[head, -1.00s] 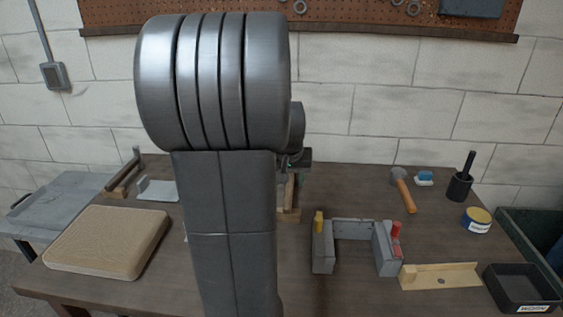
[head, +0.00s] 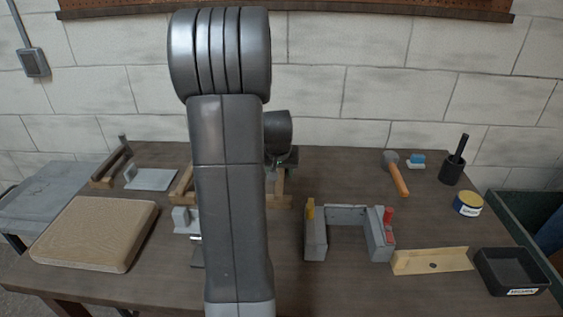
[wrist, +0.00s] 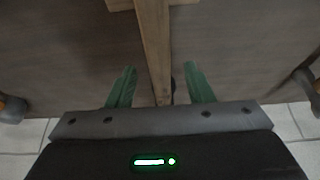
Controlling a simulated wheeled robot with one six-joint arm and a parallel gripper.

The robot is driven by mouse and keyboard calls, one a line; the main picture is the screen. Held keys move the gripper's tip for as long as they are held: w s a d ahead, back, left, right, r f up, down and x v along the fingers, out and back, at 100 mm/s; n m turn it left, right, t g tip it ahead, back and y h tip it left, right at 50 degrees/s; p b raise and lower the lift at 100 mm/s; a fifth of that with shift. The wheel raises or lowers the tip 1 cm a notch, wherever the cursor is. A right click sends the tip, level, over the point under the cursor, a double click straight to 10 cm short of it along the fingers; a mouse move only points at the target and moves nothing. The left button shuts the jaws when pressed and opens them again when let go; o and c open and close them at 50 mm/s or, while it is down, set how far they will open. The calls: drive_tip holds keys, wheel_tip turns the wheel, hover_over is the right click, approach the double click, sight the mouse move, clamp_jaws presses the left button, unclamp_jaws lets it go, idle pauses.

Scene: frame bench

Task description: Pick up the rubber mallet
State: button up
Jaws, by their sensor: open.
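The rubber mallet, with a grey head and an orange handle (head: 399,180), lies on the right rear part of the bench in the head view, head toward the wall. It is not identifiable in the wrist view. My gripper (wrist: 160,78) shows in the wrist view with two green fingers spread apart. A wooden bar (wrist: 155,45) runs between the fingers in that picture; I cannot tell its distance from them.
A grey U-shaped fixture (head: 317,240), wooden piece (head: 432,262) and black tray (head: 512,272) stand in front. A beige pad (head: 95,235) lies left.

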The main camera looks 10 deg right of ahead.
sight(280, 175)
drive_tip(key=shift+x, duration=2.1)
drive_tip(key=shift+s, duration=0.15)
clamp_jaws()
